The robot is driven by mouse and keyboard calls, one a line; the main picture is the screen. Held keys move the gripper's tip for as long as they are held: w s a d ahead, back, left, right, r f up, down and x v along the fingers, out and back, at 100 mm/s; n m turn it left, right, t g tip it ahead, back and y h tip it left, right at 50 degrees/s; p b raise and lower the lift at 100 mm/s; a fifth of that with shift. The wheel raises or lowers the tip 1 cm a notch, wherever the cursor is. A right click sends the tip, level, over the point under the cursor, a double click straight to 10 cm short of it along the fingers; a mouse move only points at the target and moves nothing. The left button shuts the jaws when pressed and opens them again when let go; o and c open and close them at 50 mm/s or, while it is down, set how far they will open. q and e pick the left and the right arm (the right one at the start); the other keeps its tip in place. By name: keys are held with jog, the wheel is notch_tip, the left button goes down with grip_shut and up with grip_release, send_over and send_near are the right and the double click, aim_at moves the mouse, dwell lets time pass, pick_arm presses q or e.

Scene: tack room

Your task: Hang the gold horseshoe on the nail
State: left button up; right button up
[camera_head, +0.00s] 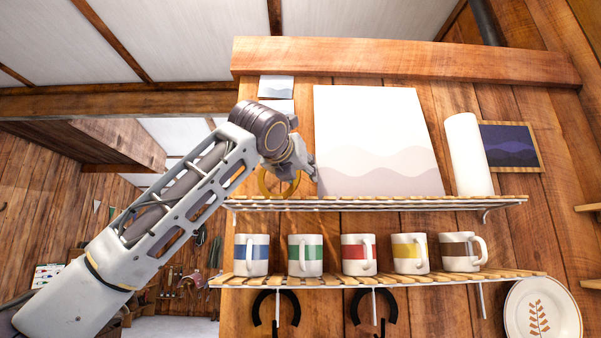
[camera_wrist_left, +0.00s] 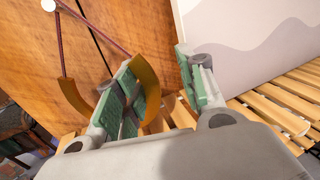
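The gold horseshoe (camera_head: 264,181) is up against the plank wall, just above the left end of the upper shelf. In the left wrist view the gold horseshoe (camera_wrist_left: 149,84) straddles one finger of my left gripper (camera_wrist_left: 160,68), one arm on each side of that finger. A gap shows between the horseshoe and the other finger. My left gripper (camera_head: 310,168) is open, beside the large pale picture. My right gripper is out of view.
The slatted upper shelf (camera_head: 380,203) lies just below the gripper. The pale picture (camera_head: 375,130) and a white roll (camera_head: 467,150) stand on it. Several striped mugs (camera_head: 305,255) stand on the lower shelf, with dark horseshoes (camera_head: 276,312) beneath. A white knob (camera_wrist_left: 48,5) shows on the wall.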

pick_arm(q)
jog(key=shift+s, duration=0.15)
jog(key=v, duration=1.1)
jog(key=shift+s, duration=0.35)
jog(key=shift+a, duration=0.1)
dwell(0.4)
